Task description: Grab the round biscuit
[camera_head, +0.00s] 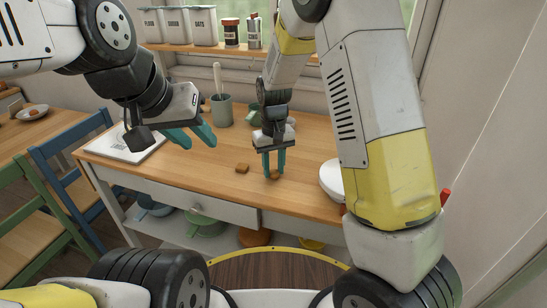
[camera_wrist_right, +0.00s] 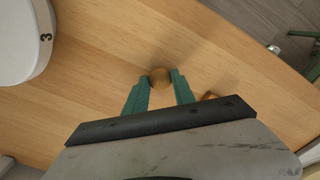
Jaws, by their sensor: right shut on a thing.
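The round biscuit (camera_wrist_right: 160,77) is small and brown, and sits between the green fingertips of my right gripper (camera_wrist_right: 160,80) in the right wrist view. In the head view the biscuit (camera_head: 275,175) shows low between the fingers of the right gripper (camera_head: 274,172), which points down at the wooden worktop. The right gripper is shut on it. I cannot tell whether the biscuit still touches the worktop. My left gripper (camera_head: 193,136) is open and empty, above the left part of the worktop.
A square brown biscuit (camera_head: 242,168) lies just left of the right gripper. A white round scale-like object (camera_wrist_right: 22,40) stands to the right in the head view. The front middle of the worktop (camera_head: 215,187) is clear.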

